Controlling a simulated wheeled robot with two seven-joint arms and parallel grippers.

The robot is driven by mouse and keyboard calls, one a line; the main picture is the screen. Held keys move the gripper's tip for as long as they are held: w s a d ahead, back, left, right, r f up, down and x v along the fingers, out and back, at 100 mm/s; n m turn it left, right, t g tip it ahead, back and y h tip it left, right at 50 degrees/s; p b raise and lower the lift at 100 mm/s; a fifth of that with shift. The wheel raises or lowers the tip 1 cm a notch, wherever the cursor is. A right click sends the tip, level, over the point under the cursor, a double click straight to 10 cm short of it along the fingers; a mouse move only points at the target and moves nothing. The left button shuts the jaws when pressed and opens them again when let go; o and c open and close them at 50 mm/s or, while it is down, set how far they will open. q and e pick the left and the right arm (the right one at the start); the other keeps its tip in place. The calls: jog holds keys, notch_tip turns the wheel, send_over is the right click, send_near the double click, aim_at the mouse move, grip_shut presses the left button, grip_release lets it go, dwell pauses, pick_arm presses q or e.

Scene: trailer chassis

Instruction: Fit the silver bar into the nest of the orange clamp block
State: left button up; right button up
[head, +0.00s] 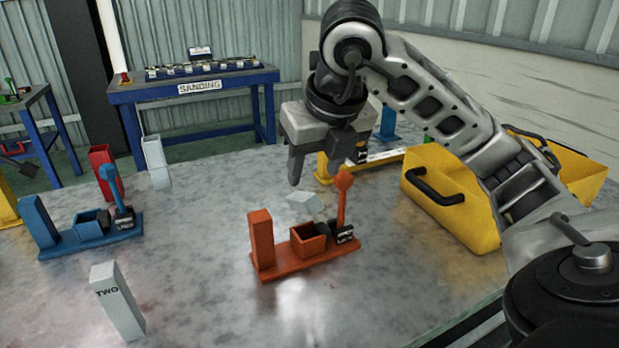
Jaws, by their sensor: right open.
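The orange clamp block (283,263) stands on the metal table near the middle, with an upright post at its left, an open box-like nest (309,240) in the middle and an orange lever at its right. A small silver piece (303,202) shows just behind the nest; whether it lies on the table or is tilted I cannot tell. A silver bar marked TWO (118,302) stands upright at the front left. My right gripper (316,172) is open, fingers down, above and behind the orange block, apart from it. My left gripper is out of view.
A blue clamp block (72,240) stands at left, with a red holder (104,170) and a pale bar (157,163) behind it. A yellow clamp block (325,168) is partly hidden behind my gripper. A yellow bin (455,215) stands at right. The table's front middle is clear.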

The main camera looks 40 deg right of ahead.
pick_arm(q)
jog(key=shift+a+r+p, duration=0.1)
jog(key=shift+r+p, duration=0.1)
jog(key=shift+p, duration=0.15)
pick_arm(e)
jog(key=v, duration=0.2)
jog(key=shift+s+r, duration=0.1)
jog(key=shift+r, duration=0.15)
jog(key=shift+o, duration=0.4)
jog(key=m+g+y, duration=0.1)
jog(key=m+g, duration=0.3)
jog(key=m, duration=0.6)
send_over(307, 218)
notch_tip(307, 218, down, 3)
notch_tip(307, 218, down, 10)
jog(key=b, duration=0.2)
jog(key=shift+d+b, duration=0.15)
jog(key=shift+b, duration=0.25)
jog(key=shift+f, duration=3)
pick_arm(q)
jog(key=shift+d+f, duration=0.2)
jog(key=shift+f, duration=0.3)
